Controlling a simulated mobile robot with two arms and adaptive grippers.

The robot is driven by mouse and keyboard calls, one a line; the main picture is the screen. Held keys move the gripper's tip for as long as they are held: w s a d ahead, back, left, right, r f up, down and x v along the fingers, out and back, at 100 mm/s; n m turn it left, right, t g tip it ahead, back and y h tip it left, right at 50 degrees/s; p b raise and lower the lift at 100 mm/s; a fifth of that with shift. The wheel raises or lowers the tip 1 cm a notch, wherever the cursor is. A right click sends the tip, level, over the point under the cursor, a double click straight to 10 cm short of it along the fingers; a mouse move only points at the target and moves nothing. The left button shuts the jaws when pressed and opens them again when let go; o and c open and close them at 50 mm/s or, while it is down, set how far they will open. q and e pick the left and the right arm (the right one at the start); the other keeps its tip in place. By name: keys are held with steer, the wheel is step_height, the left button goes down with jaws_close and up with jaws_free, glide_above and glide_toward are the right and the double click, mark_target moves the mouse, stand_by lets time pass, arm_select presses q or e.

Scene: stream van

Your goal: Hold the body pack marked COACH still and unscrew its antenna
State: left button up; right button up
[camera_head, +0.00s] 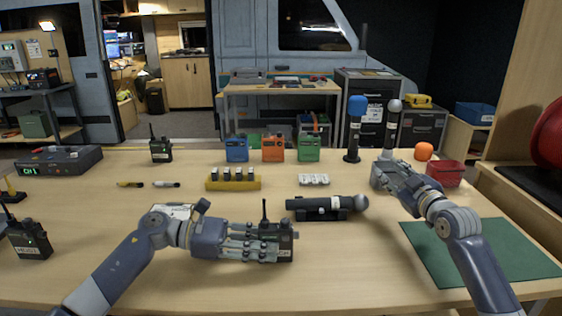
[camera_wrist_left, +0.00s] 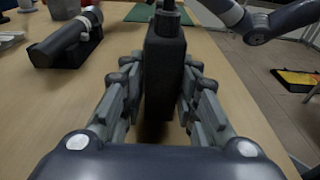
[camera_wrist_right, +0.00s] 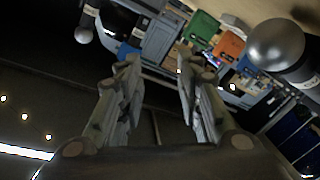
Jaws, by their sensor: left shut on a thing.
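A black body pack (camera_head: 285,238) with a stub antenna (camera_head: 264,211) stands upright above the front middle of the table. My left gripper (camera_head: 262,245) is shut on it, one finger set on each side. The left wrist view shows the pack (camera_wrist_left: 163,75) between the fingers, its antenna (camera_wrist_left: 168,6) cut off by the top edge. I cannot read its marking. My right gripper (camera_head: 384,168) is at the right, near the standing microphones. In the right wrist view its fingers (camera_wrist_right: 156,75) are apart with nothing between them.
Another black pack (camera_head: 161,150) stands at the back left, one more (camera_head: 28,238) at the front left. A lying microphone (camera_head: 328,204) rests in a cradle right of the held pack. A microphone with a silver head (camera_head: 393,125) stands behind my right gripper. The green mat (camera_head: 470,252) is bare.

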steer(key=w+a+r+n+g+y, duration=0.1)
steer(key=a+g+y, duration=0.1)
steer(key=a, duration=0.6)
steer(key=a+r+g+y, duration=0.2)
steer(key=a, duration=0.6)
steer(key=n+g+h, duration=0.4)
steer(key=g, duration=0.8)
glide_toward(265, 220)
steer(key=x, duration=0.8)
steer(key=shift+w+a, duration=0.3)
steer(key=shift+r, duration=0.1)
jaws_close()
